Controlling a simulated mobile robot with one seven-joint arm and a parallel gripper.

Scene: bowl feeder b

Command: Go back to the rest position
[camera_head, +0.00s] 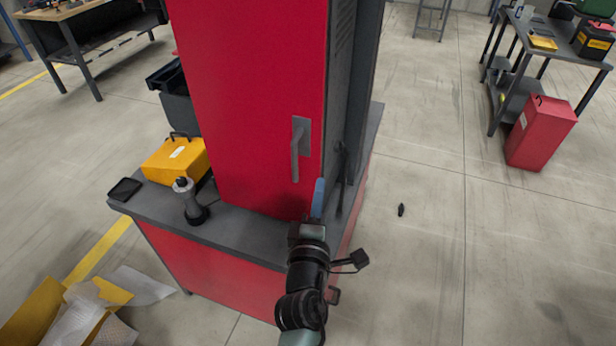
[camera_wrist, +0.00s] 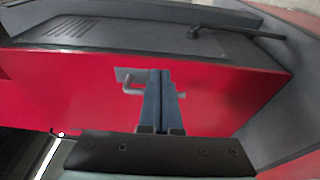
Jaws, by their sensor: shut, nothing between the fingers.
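My gripper (camera_head: 319,187) is in front of the lower right part of a tall red cabinet (camera_head: 255,90), below and right of its door handle (camera_head: 297,150). Its blue fingers are together with nothing between them. In the wrist view my gripper (camera_wrist: 161,72) points at the red front, and the grey handle (camera_wrist: 130,82) shows just left of the fingertips. I cannot tell from these frames whether the fingers touch the cabinet. The red door looks closed.
The cabinet stands on a grey-topped red base (camera_head: 240,240). On that top are a yellow case (camera_head: 175,160), a grey bottle-like tool (camera_head: 190,203) and a black tray (camera_head: 125,189). An open cardboard box (camera_head: 35,310) lies lower left. The floor at right is mostly clear, with a small dark object (camera_head: 401,210).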

